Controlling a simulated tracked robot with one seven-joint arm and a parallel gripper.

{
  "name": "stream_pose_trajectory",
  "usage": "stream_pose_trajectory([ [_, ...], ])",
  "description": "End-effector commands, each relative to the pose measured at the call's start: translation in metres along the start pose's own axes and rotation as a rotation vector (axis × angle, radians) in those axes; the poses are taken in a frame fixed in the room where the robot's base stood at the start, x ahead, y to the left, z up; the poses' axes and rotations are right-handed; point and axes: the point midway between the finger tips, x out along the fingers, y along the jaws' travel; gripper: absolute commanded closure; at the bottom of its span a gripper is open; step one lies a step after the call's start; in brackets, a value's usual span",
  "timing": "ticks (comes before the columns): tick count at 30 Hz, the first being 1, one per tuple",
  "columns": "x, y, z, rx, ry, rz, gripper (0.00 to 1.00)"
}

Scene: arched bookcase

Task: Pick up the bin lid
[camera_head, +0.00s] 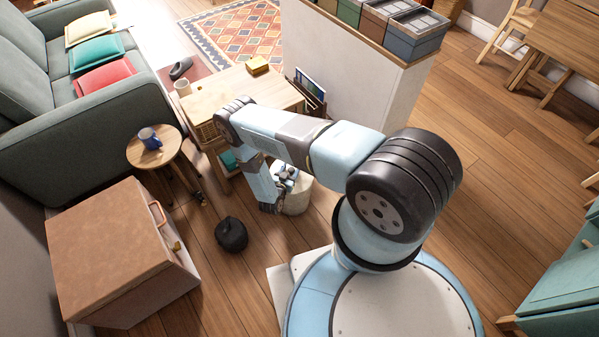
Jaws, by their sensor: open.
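My gripper (271,207) is at the end of my arm, pointing down near the floor in the middle of the view. Its dark fingers are small here, and I see nothing held between them. A pale round bin (297,201) stands on the floor just right of the gripper, partly behind it. Grey-blue and white shapes show at the bin's top; I cannot tell whether they are a lid or contents. A black rounded object (231,235) with a small raised top lies on the floor left of and nearer than the gripper. I cannot tell whether it is the bin lid.
A brown box with a handle (125,240) stands at the left. A round side table (143,158) holds a blue mug (150,138). A wooden table (225,98) and a white low partition (345,85) are behind my arm. Wooden floor (490,165) is open at the right.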

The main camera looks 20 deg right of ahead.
Motion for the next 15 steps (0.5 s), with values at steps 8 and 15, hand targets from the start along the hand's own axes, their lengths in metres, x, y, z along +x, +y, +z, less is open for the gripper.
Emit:
stream_pose_trajectory([
  [8, 0.0126, 0.0002, 0.0004, 0.0, -0.002, 0.0, 0.42],
  [15, 0.0126, 0.0001, 0.0003, 0.0, -0.001, 0.0, 0.58],
])
